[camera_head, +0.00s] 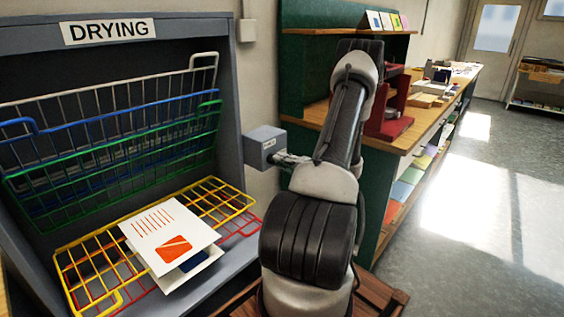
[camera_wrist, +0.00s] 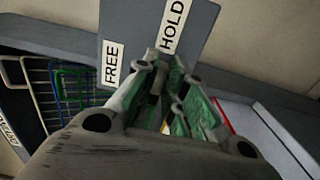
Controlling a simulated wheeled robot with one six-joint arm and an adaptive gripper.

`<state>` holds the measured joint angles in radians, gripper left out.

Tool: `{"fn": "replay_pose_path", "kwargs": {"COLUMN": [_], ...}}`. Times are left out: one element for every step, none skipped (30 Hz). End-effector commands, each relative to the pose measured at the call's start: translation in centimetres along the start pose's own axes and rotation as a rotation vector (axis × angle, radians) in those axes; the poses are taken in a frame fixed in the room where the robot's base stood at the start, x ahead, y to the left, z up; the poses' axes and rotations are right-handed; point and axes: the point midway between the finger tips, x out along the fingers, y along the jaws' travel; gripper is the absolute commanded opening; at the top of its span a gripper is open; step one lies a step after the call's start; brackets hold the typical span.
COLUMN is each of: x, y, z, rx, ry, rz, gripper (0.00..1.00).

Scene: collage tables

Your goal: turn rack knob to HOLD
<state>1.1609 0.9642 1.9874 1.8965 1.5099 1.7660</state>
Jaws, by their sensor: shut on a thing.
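The grey knob box (camera_head: 262,143) is mounted beside the right edge of the drying rack (camera_head: 232,110). In the wrist view the box (camera_wrist: 137,25) carries a FREE label (camera_wrist: 112,64) at the left and a HOLD label (camera_wrist: 173,25) at the upper right. My gripper (camera_head: 284,158) is at the front of the box. In the wrist view my gripper (camera_wrist: 163,72) has its fingertips just below the HOLD label, to the right of FREE. It is shut on the rack knob, which the fingers mostly hide, so its pointer direction cannot be told.
A yellow wire shelf (camera_head: 80,262) is lowered and bears white printed cards (camera_head: 165,228). Blue, green and white wire shelves (camera_head: 55,150) are tilted up above it. A workbench with a red press (camera_head: 390,122) stands to the right. The floor (camera_head: 500,190) further right is clear.

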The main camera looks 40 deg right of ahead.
Motion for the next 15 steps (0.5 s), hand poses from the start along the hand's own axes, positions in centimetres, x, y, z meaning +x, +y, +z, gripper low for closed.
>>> {"fn": "replay_pose_path", "kwargs": {"x": [-0.07, -0.07, -0.07, -0.07, -0.06, -0.06, -0.05, -0.05, -0.04, -0.04, -0.03, -0.03, -0.04, -0.09, -0.24], "y": [-0.09, -0.09, -0.10, -0.09, -0.09, -0.08, -0.07, -0.06, -0.06, -0.05, -0.05, -0.04, -0.04, -0.04, -0.03], "z": [0.08, 0.08, 0.08, 0.08, 0.07, 0.06, 0.05, 0.05, 0.04, 0.03, 0.03, 0.03, 0.03, 0.03, 0.04], "rx": [0.002, 0.002, 0.002, 0.002, 0.001, 0.001, 0.001, 0.001, 0.001, 0.001, 0.001, 0.000, 0.000, 0.000, 0.000], "ry": [-0.003, -0.003, -0.003, -0.003, -0.003, -0.002, -0.002, -0.002, -0.002, -0.002, -0.001, -0.001, -0.001, -0.001, -0.002], "rz": [-0.002, -0.002, -0.002, -0.002, -0.002, -0.002, -0.002, -0.002, -0.001, -0.001, -0.001, -0.001, -0.001, -0.001, -0.001], "gripper": [0.00, 0.16, 0.23, 0.29, 0.34, 0.34, 0.34, 0.34, 0.34, 0.34, 0.34, 0.34, 0.34, 0.34, 0.34]}}
